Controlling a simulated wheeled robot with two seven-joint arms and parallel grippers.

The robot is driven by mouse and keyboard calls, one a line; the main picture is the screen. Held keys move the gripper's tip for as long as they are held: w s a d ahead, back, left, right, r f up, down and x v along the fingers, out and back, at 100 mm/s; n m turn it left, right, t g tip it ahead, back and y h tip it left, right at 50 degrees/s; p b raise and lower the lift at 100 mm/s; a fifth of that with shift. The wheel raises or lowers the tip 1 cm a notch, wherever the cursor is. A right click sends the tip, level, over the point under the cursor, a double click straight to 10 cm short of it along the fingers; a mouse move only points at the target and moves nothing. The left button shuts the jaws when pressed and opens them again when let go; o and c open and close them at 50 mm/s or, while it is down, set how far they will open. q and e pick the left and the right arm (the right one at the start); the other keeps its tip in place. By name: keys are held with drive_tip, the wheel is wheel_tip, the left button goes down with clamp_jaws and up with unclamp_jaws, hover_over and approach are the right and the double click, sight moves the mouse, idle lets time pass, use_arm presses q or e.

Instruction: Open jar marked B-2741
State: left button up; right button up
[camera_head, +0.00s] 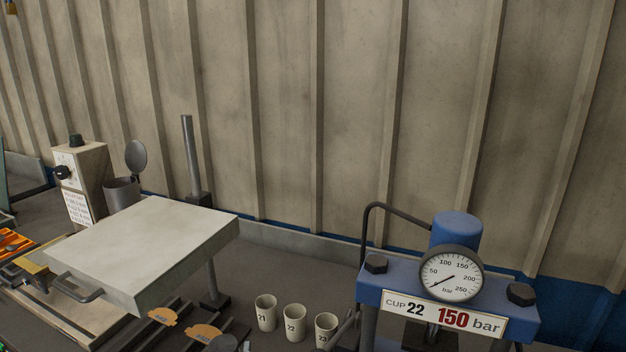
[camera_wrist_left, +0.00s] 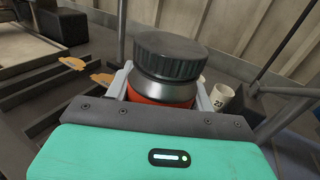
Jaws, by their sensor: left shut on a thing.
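A jar (camera_wrist_left: 160,92) with an orange-red body, a silver neck and a dark ribbed lid (camera_wrist_left: 168,50) stands between the pale fingers of my left gripper (camera_wrist_left: 163,93) in the left wrist view. The gripper is shut on the jar's body, below the lid. The lid sits on the jar. No marking can be read on the jar, and its lower part is hidden behind the gripper. In the head view a dark rounded top (camera_head: 222,344) shows at the bottom edge; I cannot tell whether it is this lid. My right gripper is not in view.
Cups marked 21 (camera_head: 265,313), 22 (camera_head: 294,323) and 23 (camera_head: 326,328) stand on the bench. A blue press (camera_head: 450,280) with a gauge is at right. A pale slab (camera_head: 150,245) with a handle is at left. Orange tags (camera_head: 205,332) lie near the cups.

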use_arm(q)
drive_tip(key=s+a+f, duration=0.1)
drive_tip(key=s+a, duration=0.1)
drive_tip(key=s, duration=0.2)
drive_tip(key=s+a+f+m+h, duration=0.1)
drive_tip(key=s+a, duration=0.1)
drive_tip(key=s, duration=0.3)
drive_tip(key=shift+s+a+f, duration=0.15)
drive_tip(key=shift+a+f, duration=0.1)
drive_tip(key=shift+f, duration=0.05)
